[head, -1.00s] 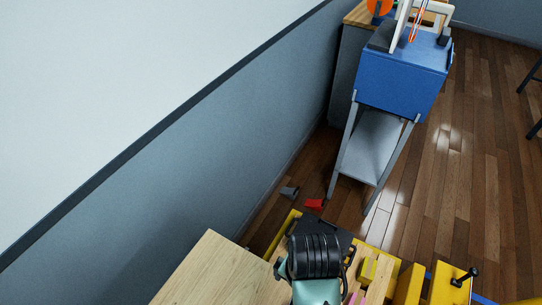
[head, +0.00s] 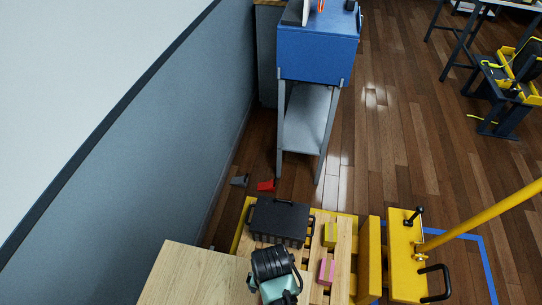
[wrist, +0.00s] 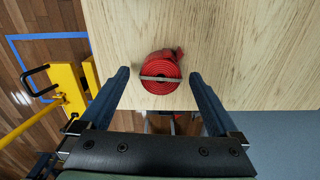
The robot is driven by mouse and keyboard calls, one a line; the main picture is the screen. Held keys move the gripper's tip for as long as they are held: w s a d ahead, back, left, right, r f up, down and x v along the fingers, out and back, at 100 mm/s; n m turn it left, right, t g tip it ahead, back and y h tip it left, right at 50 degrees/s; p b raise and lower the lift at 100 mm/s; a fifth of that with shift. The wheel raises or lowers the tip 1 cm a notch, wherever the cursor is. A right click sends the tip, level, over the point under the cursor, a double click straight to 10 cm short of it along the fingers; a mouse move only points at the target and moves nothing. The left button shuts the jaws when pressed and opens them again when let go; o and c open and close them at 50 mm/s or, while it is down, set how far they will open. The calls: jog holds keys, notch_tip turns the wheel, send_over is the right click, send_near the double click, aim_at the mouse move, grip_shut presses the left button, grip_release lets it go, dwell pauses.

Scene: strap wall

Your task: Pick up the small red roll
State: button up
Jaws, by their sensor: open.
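The small red roll (wrist: 155,84) lies on the pale wooden table top (wrist: 230,40) in the wrist view, close to the table's edge. It is a flat spiral coil with a light band across it and a loose end at its upper right. My gripper (wrist: 160,75) is open, with one dark blue finger to the left of the roll and one to the right, and gaps on both sides. How far the fingertips are above the table is hard to tell. In the head view the roll is not visible, and my arm stands by the table (head: 190,272).
In the head view, a black case (head: 280,221) and yellow and pink blocks lie on a pallet right of the table. A yellow pallet jack (head: 405,255) stands further right. A blue cabinet (head: 318,55) is behind. A grey wall bounds the left.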

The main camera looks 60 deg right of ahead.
jog(key=shift+f, duration=0.95)
jog(key=shift+c, duration=0.2)
jog(key=c, duration=1.4)
